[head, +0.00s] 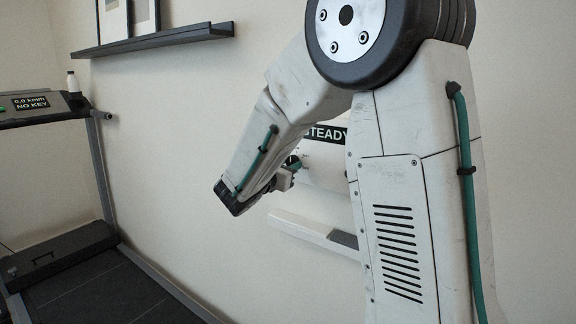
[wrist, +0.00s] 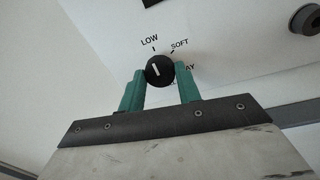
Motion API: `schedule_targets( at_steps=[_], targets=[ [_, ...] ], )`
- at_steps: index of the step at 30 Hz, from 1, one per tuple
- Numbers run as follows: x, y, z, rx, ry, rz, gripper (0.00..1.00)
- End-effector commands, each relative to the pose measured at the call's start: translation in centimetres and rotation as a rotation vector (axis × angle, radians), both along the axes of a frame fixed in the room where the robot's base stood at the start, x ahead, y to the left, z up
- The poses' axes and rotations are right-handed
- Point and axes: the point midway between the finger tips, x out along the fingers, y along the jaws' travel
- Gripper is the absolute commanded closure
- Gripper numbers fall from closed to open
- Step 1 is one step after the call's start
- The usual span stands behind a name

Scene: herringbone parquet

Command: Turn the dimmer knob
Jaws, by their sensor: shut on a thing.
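The dimmer knob (wrist: 160,71) is round and black with a white pointer line, on a white panel (wrist: 222,35). Its pointer is directed roughly at the LOW mark; SOFT is to the upper right, and a word ending in "AY" is partly hidden by a finger. My gripper (wrist: 161,76) has its teal fingers on either side of the knob, shut on it. In the head view, my gripper (head: 296,163) is at the wall panel (head: 323,160) marked "STEADY", partly covered by my arm; the knob is hidden there.
A dark round fitting (wrist: 306,19) sits on the panel to the right. Below the panel is a pale wall ledge (head: 300,229).

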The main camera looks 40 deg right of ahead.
Motion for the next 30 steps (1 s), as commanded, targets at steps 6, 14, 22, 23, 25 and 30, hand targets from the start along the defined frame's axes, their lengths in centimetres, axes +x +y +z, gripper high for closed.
schedule_targets(
  at_steps=[6,14,22,23,25,30],
  targets=[
    [0.05,0.08,0.02,0.011,-0.03,0.003,0.89],
    [0.08,0.1,-0.01,0.059,-0.164,0.004,0.89],
    [0.08,0.11,-0.03,0.143,-0.396,0.004,0.89],
    [0.07,0.11,-0.03,0.152,-0.424,0.004,0.89],
    [0.07,0.11,-0.05,0.175,-0.487,0.004,0.89],
    [0.09,0.12,-0.12,0.232,-0.638,0.003,0.89]
  ],
)
